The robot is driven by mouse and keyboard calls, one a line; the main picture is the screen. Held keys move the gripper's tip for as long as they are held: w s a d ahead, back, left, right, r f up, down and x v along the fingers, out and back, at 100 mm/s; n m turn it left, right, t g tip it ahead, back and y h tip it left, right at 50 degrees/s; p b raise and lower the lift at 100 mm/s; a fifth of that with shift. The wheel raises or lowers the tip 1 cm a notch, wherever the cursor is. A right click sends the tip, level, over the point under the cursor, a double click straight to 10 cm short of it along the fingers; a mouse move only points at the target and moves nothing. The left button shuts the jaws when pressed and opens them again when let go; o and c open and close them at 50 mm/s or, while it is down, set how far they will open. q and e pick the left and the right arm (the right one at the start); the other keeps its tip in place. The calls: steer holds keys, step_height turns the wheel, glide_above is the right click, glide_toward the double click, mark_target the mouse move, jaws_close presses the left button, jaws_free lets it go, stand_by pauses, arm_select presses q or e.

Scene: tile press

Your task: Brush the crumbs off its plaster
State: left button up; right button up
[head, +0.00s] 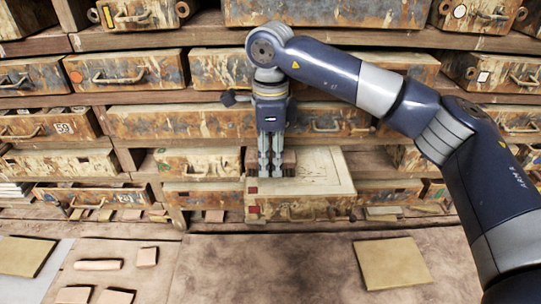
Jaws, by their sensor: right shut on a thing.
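A drawer (300,207) is pulled out in the middle of the cabinet. Pale plaster (325,170) with faint dark lines shows in its top. My right gripper (271,172) points down over the plaster's left part and is shut on a dark reddish-brown brush (289,163). The brush is partly hidden by the fingers. I cannot tell whether it touches the plaster. No crumbs can be made out at this size. My left gripper is not in view.
Rows of worn drawers surround the open one, with a drawer front (182,122) above it. On the bench in front lie an ochre slab (391,263) at right, another (22,256) at far left, and several small clay pieces. The bench middle (265,265) is clear.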

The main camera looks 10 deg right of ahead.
steer(key=shift+f, duration=0.25)
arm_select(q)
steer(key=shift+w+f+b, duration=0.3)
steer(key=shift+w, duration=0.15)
arm_select(e)
steer(key=shift+f, duration=0.15)
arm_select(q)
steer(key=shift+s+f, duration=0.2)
arm_select(e)
steer(key=shift+f, duration=0.25)
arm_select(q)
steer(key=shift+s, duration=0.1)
arm_select(e)
steer(key=shift+d, duration=0.1)
